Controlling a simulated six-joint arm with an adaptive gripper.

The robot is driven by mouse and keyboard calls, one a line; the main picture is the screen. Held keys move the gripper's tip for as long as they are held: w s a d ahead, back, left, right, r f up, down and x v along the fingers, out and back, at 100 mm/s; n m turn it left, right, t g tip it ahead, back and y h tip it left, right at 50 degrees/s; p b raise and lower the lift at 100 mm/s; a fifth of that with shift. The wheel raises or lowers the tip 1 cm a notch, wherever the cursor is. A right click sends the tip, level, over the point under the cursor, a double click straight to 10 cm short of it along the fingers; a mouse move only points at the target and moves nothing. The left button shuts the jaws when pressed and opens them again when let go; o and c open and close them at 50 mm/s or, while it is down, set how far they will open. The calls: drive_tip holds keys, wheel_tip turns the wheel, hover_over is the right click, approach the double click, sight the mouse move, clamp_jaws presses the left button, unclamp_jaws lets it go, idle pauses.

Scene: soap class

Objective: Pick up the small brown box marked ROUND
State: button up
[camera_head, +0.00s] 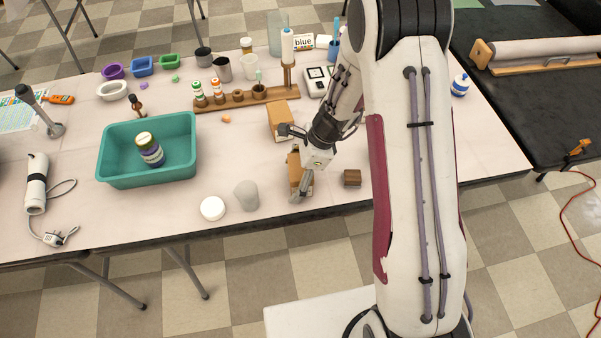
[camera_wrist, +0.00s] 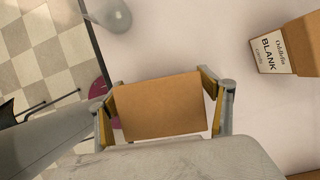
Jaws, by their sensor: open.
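A small plain brown box (camera_wrist: 160,104) lies between my gripper's fingers (camera_wrist: 165,118) in the wrist view. One finger stands on each side of it, close to its ends; I cannot tell whether they touch. No marking shows on the face in view, so I cannot read ROUND on it. In the head view the box (camera_head: 294,164) is on the table near the front edge, partly hidden by my gripper (camera_head: 300,182), which reaches down over it. My gripper is open.
A brown box marked BLANK (camera_wrist: 279,53) is close by; a brown box (camera_head: 281,120) stands behind in the head view. A small dark wooden block (camera_head: 352,178) is to the right. A grey cup (camera_head: 246,195) and white lid (camera_head: 213,208) are left, a teal bin (camera_head: 115,167) farther left.

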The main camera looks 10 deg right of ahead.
drive_tip(key=c, duration=1.2)
drive_tip(key=shift+r, duration=0.1)
drive_tip(key=shift+r, duration=4.9)
